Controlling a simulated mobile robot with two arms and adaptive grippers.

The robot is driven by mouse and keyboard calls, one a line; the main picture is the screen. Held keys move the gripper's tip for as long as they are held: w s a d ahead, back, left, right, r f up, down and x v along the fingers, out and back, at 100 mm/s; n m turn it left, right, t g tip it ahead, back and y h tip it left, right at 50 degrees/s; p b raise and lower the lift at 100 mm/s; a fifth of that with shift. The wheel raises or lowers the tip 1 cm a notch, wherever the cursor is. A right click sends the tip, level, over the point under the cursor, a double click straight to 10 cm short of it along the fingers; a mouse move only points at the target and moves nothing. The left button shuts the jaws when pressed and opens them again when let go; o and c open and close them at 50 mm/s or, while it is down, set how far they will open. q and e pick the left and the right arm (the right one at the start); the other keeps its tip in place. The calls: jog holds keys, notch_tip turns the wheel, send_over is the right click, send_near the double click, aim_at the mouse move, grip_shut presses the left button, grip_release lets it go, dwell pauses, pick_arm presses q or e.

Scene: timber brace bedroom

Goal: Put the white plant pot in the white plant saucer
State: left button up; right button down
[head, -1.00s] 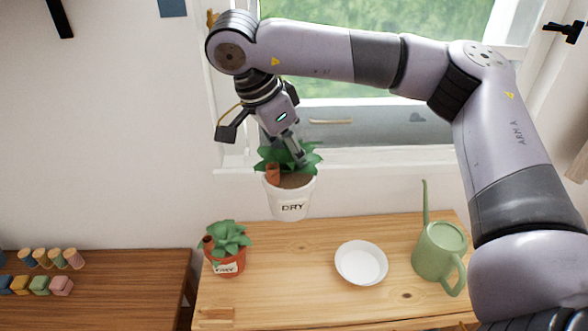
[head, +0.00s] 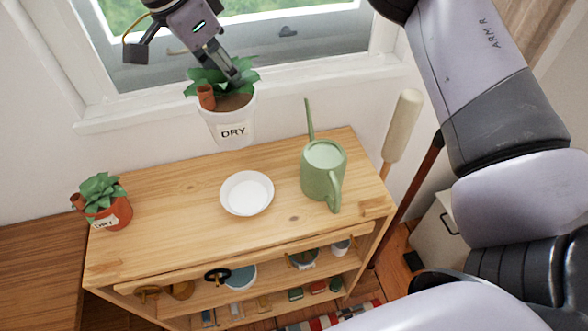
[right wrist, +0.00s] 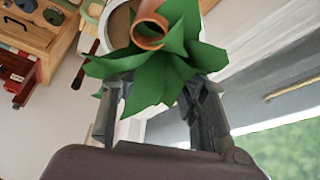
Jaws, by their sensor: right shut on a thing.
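The white plant pot (head: 220,131), labelled DRY, holds soil, a green leafy plant and a small terracotta piece. It hangs upright in the air near the wall, under the window. My right gripper (head: 232,74) reaches down into the leaves at the pot's top and is shut on it; leaves hide the exact contact. In the right wrist view, the fingers (right wrist: 163,105) stand on both sides of the leaves, with part of the pot's rim (right wrist: 104,25) beyond. The white plant saucer (head: 247,194) lies empty on the wooden shelf top, below and in front of the pot. My left gripper is out of view.
A green watering can (head: 323,170) stands close to the right of the saucer. A terracotta pot with a plant (head: 112,217) stands at the shelf top's left end. The wooden top (head: 175,205) is clear left of the saucer. The window sill (head: 150,115) runs behind.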

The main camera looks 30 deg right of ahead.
aim_at(230, 107)
jog(key=shift+s+d+f, duration=0.1)
jog(key=shift+d+f, duration=0.05)
jog(key=f, duration=0.4)
jog(key=a+f, duration=0.1)
jog(key=f, duration=0.1)
jog(key=shift+f, duration=0.3)
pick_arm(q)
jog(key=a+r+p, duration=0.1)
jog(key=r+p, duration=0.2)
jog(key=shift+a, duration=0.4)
pick_arm(e)
notch_tip(230, 107, down, 13)
jog(key=shift+d, duration=0.2)
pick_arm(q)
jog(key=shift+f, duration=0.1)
pick_arm(e)
jog(key=shift+f, duration=0.1)
jog(key=c, duration=1.4)
grip_release()
jog(key=shift+f, duration=0.1)
jog(key=shift+c, duration=0.2)
jog(key=o, duration=0.5)
